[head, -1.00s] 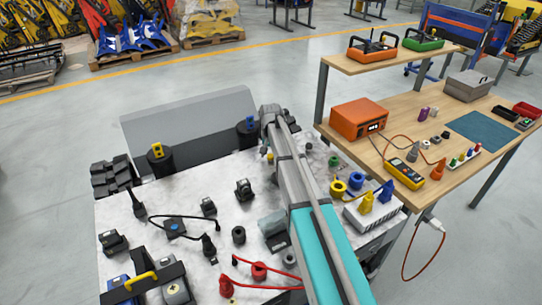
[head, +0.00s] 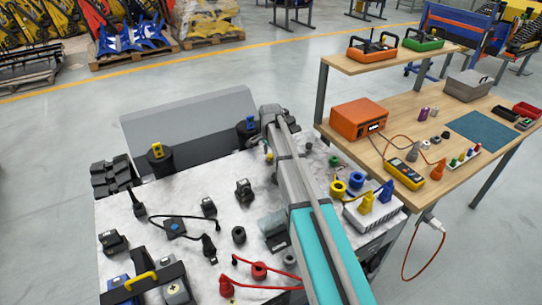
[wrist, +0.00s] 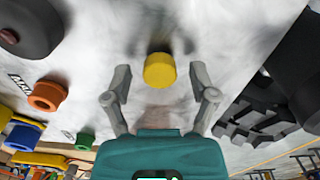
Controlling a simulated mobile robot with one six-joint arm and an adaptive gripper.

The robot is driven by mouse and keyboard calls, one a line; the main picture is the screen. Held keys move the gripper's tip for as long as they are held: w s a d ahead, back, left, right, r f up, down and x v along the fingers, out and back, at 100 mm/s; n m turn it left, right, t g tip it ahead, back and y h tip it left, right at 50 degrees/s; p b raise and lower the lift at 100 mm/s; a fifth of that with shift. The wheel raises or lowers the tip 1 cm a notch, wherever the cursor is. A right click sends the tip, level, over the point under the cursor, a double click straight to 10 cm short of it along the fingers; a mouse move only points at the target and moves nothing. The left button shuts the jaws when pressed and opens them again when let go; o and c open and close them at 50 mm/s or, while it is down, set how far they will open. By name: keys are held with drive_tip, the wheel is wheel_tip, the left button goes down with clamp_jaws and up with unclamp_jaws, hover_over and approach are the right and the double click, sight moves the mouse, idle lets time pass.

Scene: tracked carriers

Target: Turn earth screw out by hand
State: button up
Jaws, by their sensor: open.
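A yellow round knob (wrist: 160,70), which looks like the earth screw, stands on the white-grey scuffed surface in the wrist view. My gripper (wrist: 160,83) is open, with one finger on each side of the knob. A gap shows between the knob and each finger, and I see no contact. In the head view a small yellow part (head: 269,157) shows beside my arm's far end; my arm hides most of the gripper there.
Black cylindrical posts (head: 159,162) and a black ribbed block (head: 113,175) stand along the far left of the worktop (head: 140,240). Red leads (head: 258,271) and dark plugs lie nearer. A wooden bench (head: 450,165) with an orange box (head: 359,118) stands at the right.

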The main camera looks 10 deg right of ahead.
drive_tip(key=shift+m, duration=0.9)
drive_tip(key=c, duration=0.9)
drive_tip(key=shift+n, duration=0.3)
drive_tip(key=n, duration=0.6)
drive_tip(key=shift+n, duration=1.6)
